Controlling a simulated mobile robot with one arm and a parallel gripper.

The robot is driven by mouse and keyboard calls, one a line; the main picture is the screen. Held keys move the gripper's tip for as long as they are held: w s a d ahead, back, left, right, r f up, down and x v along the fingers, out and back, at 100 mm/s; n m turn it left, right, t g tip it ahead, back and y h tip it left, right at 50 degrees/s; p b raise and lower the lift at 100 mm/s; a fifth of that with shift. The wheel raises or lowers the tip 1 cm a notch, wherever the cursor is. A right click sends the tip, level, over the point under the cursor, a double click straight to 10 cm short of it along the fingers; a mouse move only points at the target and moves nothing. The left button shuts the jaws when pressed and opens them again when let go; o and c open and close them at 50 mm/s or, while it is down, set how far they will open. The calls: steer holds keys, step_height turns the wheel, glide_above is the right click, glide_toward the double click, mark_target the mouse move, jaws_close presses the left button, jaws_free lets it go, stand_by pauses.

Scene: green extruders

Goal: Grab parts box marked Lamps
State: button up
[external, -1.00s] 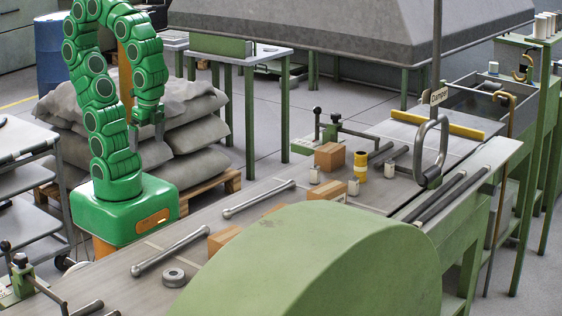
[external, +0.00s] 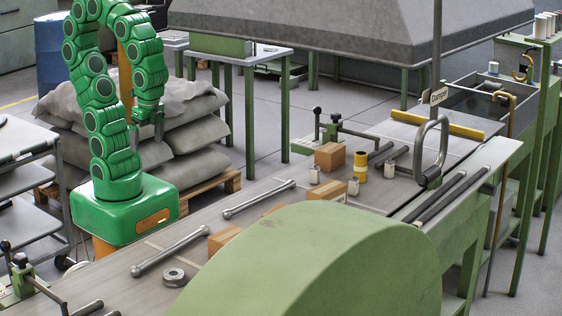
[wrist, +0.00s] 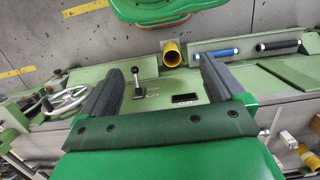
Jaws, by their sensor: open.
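I cannot make out a box marked Lamps in either view. In the external view, small brown boxes lie on the bench: one at the back (external: 330,156), one behind the green hood (external: 222,240) and others partly hidden. No lettering on them is readable. My gripper (external: 147,132) hangs from the raised green arm, left of the bench and in front of the grey sacks. In the wrist view my gripper (wrist: 160,66) is open, with its two dark fingers apart and nothing held between them. Below it is a green machine surface with a black-knobbed lever (wrist: 137,85).
A large green rounded hood (external: 310,265) blocks the front of the bench. Steel rods (external: 258,199), a yellow cylinder (external: 361,164) and an upright pole with a "Damper" tag (external: 439,96) stand or lie there. The wrist view shows a handwheel (wrist: 66,99) and a yellow tube (wrist: 171,53).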

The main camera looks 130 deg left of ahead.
steer(key=m+y, duration=1.2)
glide_above(327, 149)
steer(key=s+d, duration=0.5)
steer(key=d, duration=0.5)
step_height(327, 149, down, 3)
steer(key=w+a+f+m, duration=0.1)
steer(key=w, duration=0.1)
steer(key=w+a+f+m+y, duration=0.1)
steer(key=w+a+f+m, duration=0.2)
steer(key=w+f+m, duration=0.1)
steer(key=shift+w+a+f+t, duration=0.1)
steer(key=shift+a+t, duration=0.25)
steer(key=shift+t, duration=0.05)
steer(key=shift+w+a+f, duration=0.1)
steer(key=shift+a+f, duration=0.1)
steer(key=shift+a, duration=0.05)
steer(key=shift+a+f+y, duration=0.15)
steer(key=shift+a+f, duration=0.05)
steer(key=shift+a, duration=0.35)
steer(key=shift+a+f+y, duration=0.15)
steer(key=shift+a+f, duration=0.05)
steer(key=shift+a, duration=0.3)
steer(key=a+f, duration=0.1)
steer(key=s+a+f, duration=0.1)
steer(key=a, duration=0.1)
steer(key=shift+s+a, duration=0.15)
steer(key=shift+a, duration=0.05)
steer(key=shift+a+f, duration=0.25)
steer(key=shift+a, duration=0.3)
